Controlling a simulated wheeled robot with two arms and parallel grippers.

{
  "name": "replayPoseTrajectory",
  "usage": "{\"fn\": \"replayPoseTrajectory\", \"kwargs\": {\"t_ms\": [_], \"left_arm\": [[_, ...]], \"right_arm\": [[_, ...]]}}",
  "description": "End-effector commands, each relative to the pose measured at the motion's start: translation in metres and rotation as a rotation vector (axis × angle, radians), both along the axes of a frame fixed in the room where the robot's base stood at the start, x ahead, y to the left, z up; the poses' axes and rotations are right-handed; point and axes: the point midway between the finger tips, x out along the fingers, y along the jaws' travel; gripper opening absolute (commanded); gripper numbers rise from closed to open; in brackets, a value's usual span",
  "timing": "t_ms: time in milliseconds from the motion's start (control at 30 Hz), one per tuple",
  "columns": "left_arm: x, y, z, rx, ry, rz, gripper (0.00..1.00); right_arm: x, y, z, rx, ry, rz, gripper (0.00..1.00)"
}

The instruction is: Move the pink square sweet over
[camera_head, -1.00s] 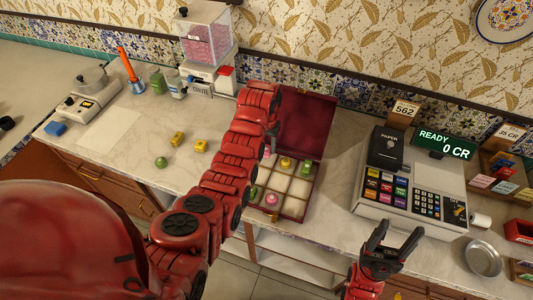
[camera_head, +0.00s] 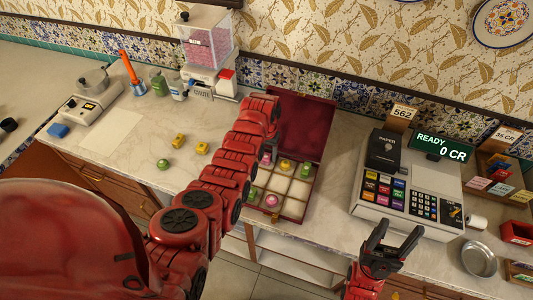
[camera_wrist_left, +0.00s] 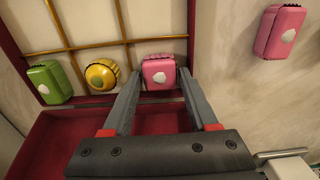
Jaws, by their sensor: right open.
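A pink square sweet (camera_wrist_left: 158,71) with a pale mark sits between my left gripper's fingertips (camera_wrist_left: 160,80) in the left wrist view. Both fingers are close against its sides, over the box's compartments; whether it is lifted I cannot tell. A pink sweet (camera_head: 266,158) shows beside my arm in the head view, at the box's far left corner. A second pink square sweet (camera_wrist_left: 280,31) lies on the counter outside the box. My left gripper (camera_head: 273,140) is largely hidden by my arm in the head view. My right gripper (camera_head: 397,237) is open and empty before the register.
The open red box (camera_head: 296,209) also holds a yellow sweet (camera_head: 286,164), green sweets and a round pink one (camera_head: 271,201). Its lid (camera_head: 303,125) stands up behind. The cash register (camera_head: 408,185) is to the right. Loose sweets (camera_head: 178,140) lie on the left counter.

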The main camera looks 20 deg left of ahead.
Motion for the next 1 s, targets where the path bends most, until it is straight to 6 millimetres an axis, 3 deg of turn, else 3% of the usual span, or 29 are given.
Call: {"fn": "replayPoseTrajectory", "kwargs": {"t_ms": [367, 567, 700, 800, 1000], "left_arm": [[0.0, 0.0, 0.006, 0.0, 0.001, 0.0, 0.59], [0.001, 0.0, 0.029, 0.0, -0.004, 0.0, 0.59], [0.002, 0.0, 0.06, 0.0, -0.007, 0.0, 0.59], [0.001, 0.0, 0.096, 0.0, -0.002, 0.0, 0.59], [-0.001, 0.0, 0.12, -0.001, 0.002, 0.0, 0.59]], "right_arm": [[0.0, 0.0, 0.0, 0.0, 0.0, 0.0, 0.62], [0.0, 0.0, -0.01, 0.0, 0.0, 0.0, 0.62], [0.0, 0.0, -0.025, 0.0, 0.0, 0.0, 0.62], [0.0, 0.0, 0.001, 0.0, 0.0, 0.0, 0.62], [0.0, 0.0, 0.023, 0.0, 0.0, 0.0, 0.62]]}}
